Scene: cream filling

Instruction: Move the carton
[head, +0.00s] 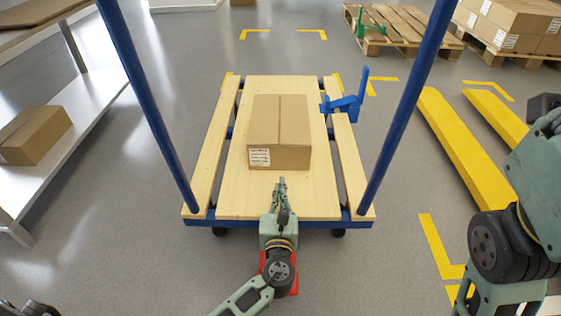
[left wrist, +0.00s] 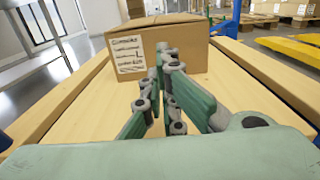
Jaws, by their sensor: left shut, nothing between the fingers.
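A brown cardboard carton (head: 279,130) with a white label lies on the wooden deck of a blue-framed cart (head: 237,185). It also shows in the left wrist view (left wrist: 183,45), with its labelled side facing me. My left gripper (head: 281,183) is shut and empty, just in front of the carton's near side and over the near part of the deck. In the left wrist view its fingers (left wrist: 165,62) overlap the carton's near face; I cannot tell whether they touch it. Part of my right arm is at the right edge of the head view; its gripper is out of the picture.
Two blue posts (head: 150,105) rise from the cart's near corners. A blue bracket (head: 346,103) sits at the deck's right side. Another carton (head: 36,134) lies on a metal shelf at left. Yellow beams (head: 463,148) lie at right; pallets with boxes (head: 512,25) stand behind.

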